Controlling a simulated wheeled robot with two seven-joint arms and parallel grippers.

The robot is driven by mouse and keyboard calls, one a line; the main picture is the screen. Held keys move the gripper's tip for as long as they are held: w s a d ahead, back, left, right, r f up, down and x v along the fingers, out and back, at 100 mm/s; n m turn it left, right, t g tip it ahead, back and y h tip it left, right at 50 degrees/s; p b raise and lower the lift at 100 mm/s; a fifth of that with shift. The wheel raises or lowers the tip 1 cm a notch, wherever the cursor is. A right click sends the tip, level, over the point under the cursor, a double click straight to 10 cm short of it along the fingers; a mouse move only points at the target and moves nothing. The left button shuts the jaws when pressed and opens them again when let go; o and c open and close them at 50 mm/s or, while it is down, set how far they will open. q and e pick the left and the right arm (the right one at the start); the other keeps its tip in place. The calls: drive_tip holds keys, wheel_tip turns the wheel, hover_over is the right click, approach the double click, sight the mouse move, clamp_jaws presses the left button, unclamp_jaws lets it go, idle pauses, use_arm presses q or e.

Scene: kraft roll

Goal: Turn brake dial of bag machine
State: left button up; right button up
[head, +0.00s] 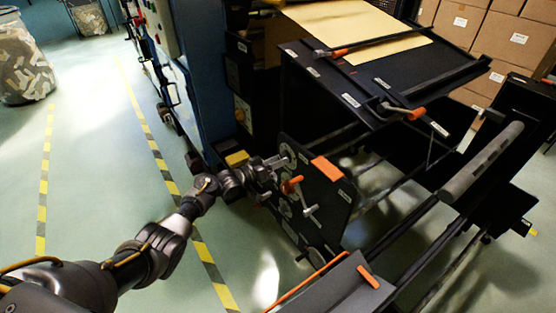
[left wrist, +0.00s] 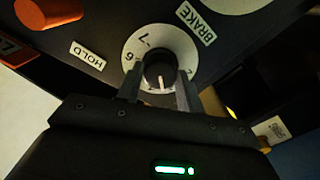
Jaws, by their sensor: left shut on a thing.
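The bag machine (head: 320,200) has a dark side panel at the middle of the head view. The brake dial (left wrist: 160,72) is a black knob on a white numbered disc under a BRAKE label (left wrist: 196,26) in the left wrist view. My left gripper (left wrist: 160,82) has its two fingers on either side of the knob, shut on it. In the head view my left gripper (head: 272,165) reaches the panel's upper left, and it hides most of the dial there. A white pointer line shows on the knob. My right gripper is not in view.
An orange knob (left wrist: 48,12) and a HOLD label (left wrist: 88,54) sit near the dial. In the head view an orange-handled lever (head: 291,185) is just below my gripper. Cardboard boxes (head: 500,50) stand behind the machine. Open floor (head: 90,160) lies at left.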

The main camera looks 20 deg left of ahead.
use_arm(q)
drive_tip(key=shift+s+f+n+p, duration=0.15)
drive_tip(key=shift+n+p, duration=0.25)
drive_tip(key=shift+n, duration=1.4)
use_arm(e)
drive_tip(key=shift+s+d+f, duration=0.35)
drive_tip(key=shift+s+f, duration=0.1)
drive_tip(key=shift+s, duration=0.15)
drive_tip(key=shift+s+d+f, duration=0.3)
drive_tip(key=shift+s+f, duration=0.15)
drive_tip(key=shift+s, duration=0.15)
use_arm(q)
drive_tip(key=o, duration=1)
drive_tip(key=shift+p+v, duration=0.9)
drive_tip(key=shift+v, duration=4.5)
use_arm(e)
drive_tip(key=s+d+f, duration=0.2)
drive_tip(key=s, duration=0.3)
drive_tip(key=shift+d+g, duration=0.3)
